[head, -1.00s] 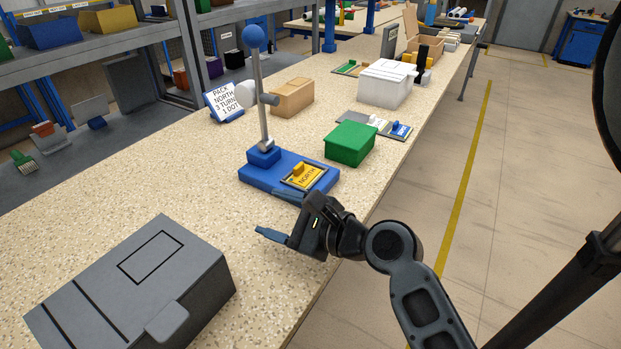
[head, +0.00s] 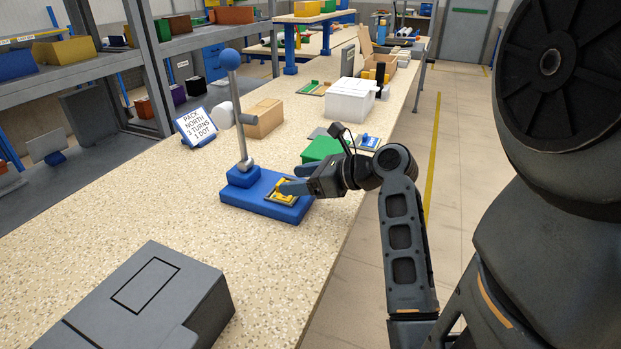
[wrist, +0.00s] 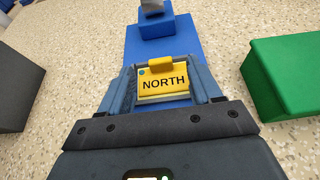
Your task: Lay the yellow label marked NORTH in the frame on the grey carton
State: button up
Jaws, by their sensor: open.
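The yellow label marked NORTH (wrist: 163,84) lies on the blue base (wrist: 140,45) of a lever stand, with a raised yellow tab at its far edge. In the head view the label (head: 284,192) is partly hidden by my gripper. My gripper (head: 290,186) is over the label; in the wrist view its open fingers (wrist: 166,88) stand on either side of the label. I cannot tell whether they touch it. The grey carton (head: 185,300) stands at the front left of the bench, with an empty black-outlined frame (head: 146,285) on its top.
The lever with a blue ball (head: 229,59) rises beside the label. A green box (head: 322,149) is just behind my gripper. A sign (head: 196,126) reads PACK NORTH 3 TURNS 1 DOT. Bench surface between the blue base and carton is clear.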

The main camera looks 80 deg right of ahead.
aim_at(280, 181)
jog(key=shift+x, duration=1.85)
jog(key=shift+c, duration=0.3)
jog(key=shift+r, duration=0.1)
grip_shut()
